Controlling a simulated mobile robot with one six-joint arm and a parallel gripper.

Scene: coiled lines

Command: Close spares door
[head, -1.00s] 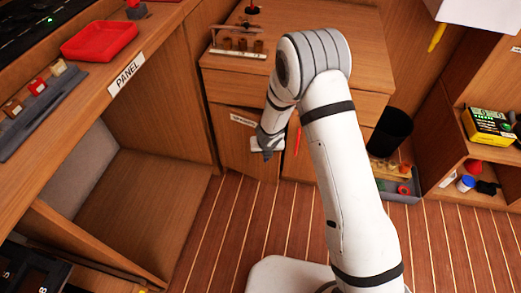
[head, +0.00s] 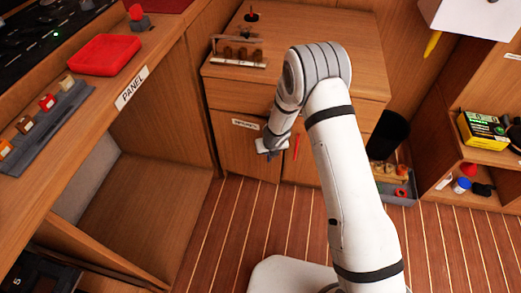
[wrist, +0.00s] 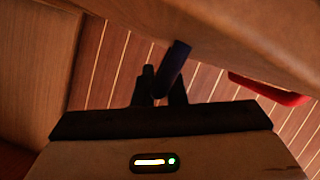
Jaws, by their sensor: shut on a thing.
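The spares door (head: 240,155) is the left lower door of the wooden cabinet, with a white label (head: 245,124) near its top; the lettering is hard to read. It looks flush or nearly flush with the cabinet front; I cannot tell if a small gap is left. My gripper (head: 266,152) is at the door's right side. In the wrist view my gripper (wrist: 162,88) is shut on a dark door handle (wrist: 178,58) that sticks out from a wooden face (wrist: 225,30). My arm and wrist hide part of the door's right edge.
A red handle (head: 296,147) is on the neighbouring door, just right of my gripper; it shows in the wrist view (wrist: 270,90). A black bin (head: 390,135) and grey tray (head: 398,188) stand further right. The plank floor (head: 235,220) in front is clear.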

